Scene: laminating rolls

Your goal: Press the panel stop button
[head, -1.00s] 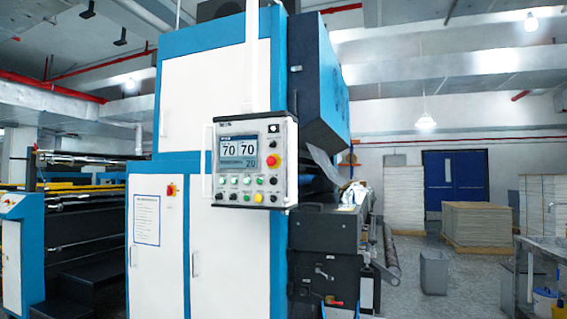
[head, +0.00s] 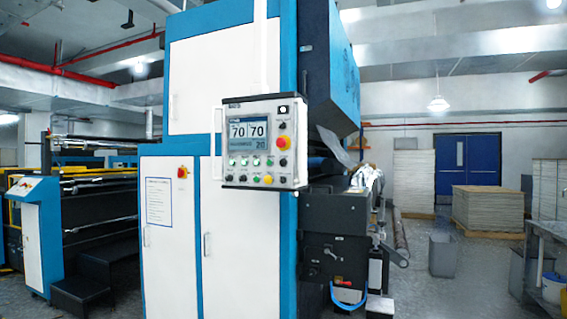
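The control panel (head: 225,165) hangs on the front of the tall white and blue machine, near the middle of the head view. Its screen (head: 248,135) reads 70, 70 and 20. A red button (head: 282,143) sits on the panel's right side, below the screen's top edge. The labels are too small to read, so I cannot tell which is marked stop. My gripper is not in view.
A red switch (head: 182,172) is on the cabinet door left of the panel. A black roller unit (head: 335,225) juts out at right. Black steps (head: 82,292) stand at left. A grey bin (head: 442,255) and stacked pallets (head: 488,208) stand on the floor at right.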

